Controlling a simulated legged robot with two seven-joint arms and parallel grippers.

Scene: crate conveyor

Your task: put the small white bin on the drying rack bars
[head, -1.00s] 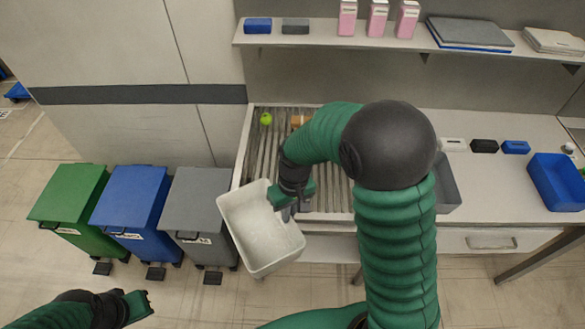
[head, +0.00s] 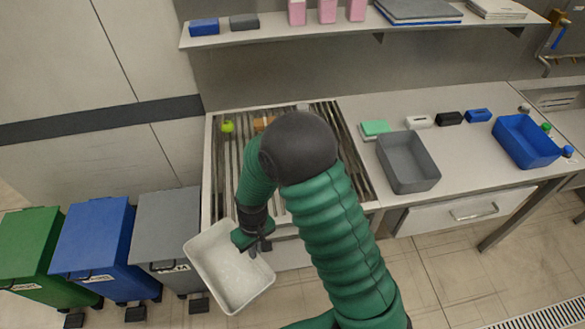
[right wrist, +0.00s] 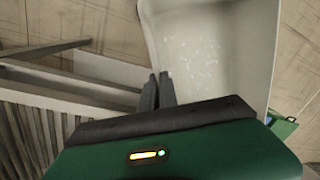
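The small white bin (head: 222,273) hangs in the air just in front of the rack's front-left corner, its open top facing up and somewhat tilted. My right gripper (head: 258,246) is shut on the bin's right wall. In the right wrist view my fingers (right wrist: 158,90) meet at the edge of the white bin (right wrist: 215,45). The drying rack bars (head: 228,165) lie behind the bin, partly hidden by my right arm. The bars also show at the left of the right wrist view (right wrist: 30,125). My left gripper is not in the head view.
A green ball (head: 227,127) and an orange-brown block (head: 262,123) sit at the rack's back. A grey bin (head: 408,165) and blue bin (head: 527,142) stand on the counter to the right. Lidded waste bins (head: 165,225) stand at left. The shelf (head: 270,30) is above.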

